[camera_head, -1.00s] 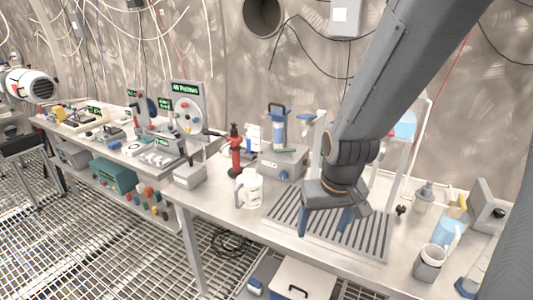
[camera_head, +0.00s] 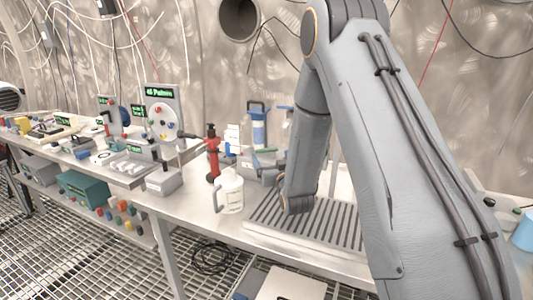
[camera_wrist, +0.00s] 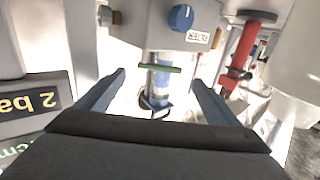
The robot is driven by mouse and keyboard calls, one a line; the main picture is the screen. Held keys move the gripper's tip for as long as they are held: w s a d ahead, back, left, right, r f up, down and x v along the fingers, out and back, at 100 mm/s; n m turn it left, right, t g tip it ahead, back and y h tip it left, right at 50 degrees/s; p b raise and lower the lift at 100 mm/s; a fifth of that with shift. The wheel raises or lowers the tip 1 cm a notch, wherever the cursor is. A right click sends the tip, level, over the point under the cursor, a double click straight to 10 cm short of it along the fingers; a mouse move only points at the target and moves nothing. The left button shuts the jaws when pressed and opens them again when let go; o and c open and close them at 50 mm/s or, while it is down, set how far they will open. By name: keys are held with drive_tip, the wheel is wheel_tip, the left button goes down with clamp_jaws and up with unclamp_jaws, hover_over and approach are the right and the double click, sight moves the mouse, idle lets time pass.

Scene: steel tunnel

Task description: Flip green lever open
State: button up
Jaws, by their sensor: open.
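The green lever (camera_wrist: 160,68) shows in the wrist view as a thin bar lying crosswise, with a clear and blue filter part beyond it. My gripper (camera_wrist: 158,80) is open, with one blue-grey finger on each side of the lever's line. Nothing is held, and I cannot tell whether the fingertips reach the lever. The grey filter housing (camera_wrist: 150,28) carries a blue knob (camera_wrist: 181,17) and a FILTER label. In the head view the lever (camera_head: 264,150) is small beside the blue filter column (camera_head: 258,128); my arm hides most of the gripper there.
A red stand (camera_head: 212,155) and a white jug (camera_head: 229,192) stand left of the filter. A grooved tray (camera_head: 330,228) lies under my arm. A display panel (camera_wrist: 38,102) is close on the left in the wrist view. My arm hides much of the bench's right side.

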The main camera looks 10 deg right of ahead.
sight(267, 150)
drive_tip(key=w+p, duration=0.1)
drive_tip(key=w, duration=0.6)
drive_tip(key=shift+w+a, duration=0.15)
drive_tip(key=shift+w, duration=0.2)
